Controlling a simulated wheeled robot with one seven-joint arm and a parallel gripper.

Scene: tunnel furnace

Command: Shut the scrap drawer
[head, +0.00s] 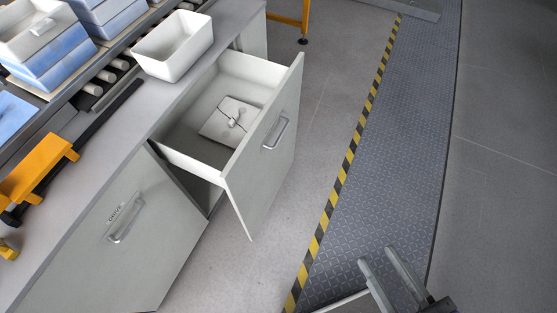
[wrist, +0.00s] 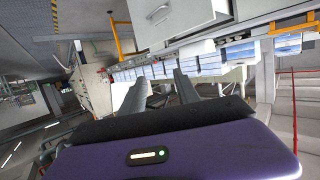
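The scrap drawer (head: 264,156) is pulled out of the grey cabinet under the bench in the head view. Its pale front panel carries a bar handle (head: 276,134), and a flat grey plate (head: 230,121) with a small dark wire-like part lies inside. My gripper (head: 379,257) is at the lower right of the head view, open and empty, well apart from the drawer. Its two fingers show with a gap in the wrist view (wrist: 158,86). A pale front with a handle (wrist: 162,12) shows at the top of the wrist view; I cannot tell whether it is the drawer.
A closed cabinet door (head: 130,235) with a handle is left of the drawer. A white bin (head: 174,46) stands on the bench above it. Blue-and-white trays (head: 45,45) are at the upper left. The floor between the drawer and the yellow-black stripe (head: 345,165) is clear.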

